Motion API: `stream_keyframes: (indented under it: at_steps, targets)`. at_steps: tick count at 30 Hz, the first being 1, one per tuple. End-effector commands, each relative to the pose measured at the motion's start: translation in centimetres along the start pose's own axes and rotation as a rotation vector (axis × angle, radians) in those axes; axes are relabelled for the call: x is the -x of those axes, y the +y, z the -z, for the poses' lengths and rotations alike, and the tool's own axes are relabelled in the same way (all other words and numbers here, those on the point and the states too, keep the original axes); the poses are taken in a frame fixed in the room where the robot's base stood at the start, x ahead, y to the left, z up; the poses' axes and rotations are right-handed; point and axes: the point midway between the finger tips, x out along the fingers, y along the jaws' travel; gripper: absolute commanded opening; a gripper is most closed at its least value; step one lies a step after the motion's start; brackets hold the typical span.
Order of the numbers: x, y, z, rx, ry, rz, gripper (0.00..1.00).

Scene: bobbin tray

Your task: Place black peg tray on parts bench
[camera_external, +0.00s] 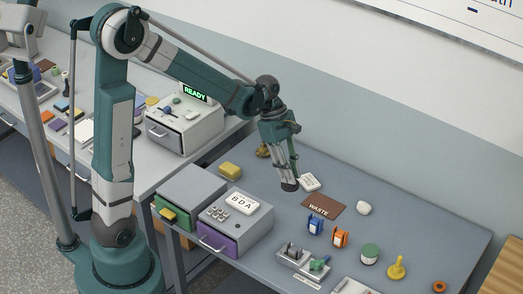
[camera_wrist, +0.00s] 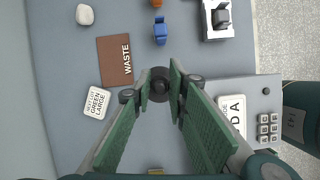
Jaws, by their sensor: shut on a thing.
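My gripper (camera_external: 289,185) hangs over the grey bench, pointing down. Its green-padded fingers in the wrist view (camera_wrist: 160,86) are shut on a small dark round piece (camera_wrist: 159,80), whose dark end also shows below the fingers in the outside view (camera_external: 289,187). A light grey tray (camera_external: 284,258) with a dark upright piece on it stands at the bench's front. It also shows at the top right of the wrist view (camera_wrist: 209,34). The grey bench (camera_external: 415,228) is the surface under my gripper. Whether the held piece is a peg or a bobbin I cannot tell.
A brown WASTE mat (camera_external: 323,204) lies right of my gripper, beside a white lot card (camera_external: 310,182). Blue (camera_external: 315,225) and orange (camera_external: 340,238) bobbins stand nearby. A drawer unit (camera_external: 243,215) with a purple drawer (camera_external: 217,242) is at left. Bare bench lies at far right.

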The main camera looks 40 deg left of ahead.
Motion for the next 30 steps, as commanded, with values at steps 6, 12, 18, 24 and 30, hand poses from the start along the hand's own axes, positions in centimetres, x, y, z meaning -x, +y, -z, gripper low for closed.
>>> stream_keyframes:
  at_steps: [6, 12, 18, 24, 30]
  targets:
    - [4.3, -0.1, -1.8, 0.0, 0.0, 0.0, 0.04]
    - [7.5, -0.1, -3.1, 0.0, 0.0, 0.0, 0.04]
    - [10.1, -0.1, -4.2, 0.0, 0.0, 0.0, 0.04]
    - [11.1, 1.7, -1.6, 0.059, 0.001, -0.024, 0.04]
    - [12.6, 3.6, 1.6, 0.133, 0.003, -0.054, 0.04]
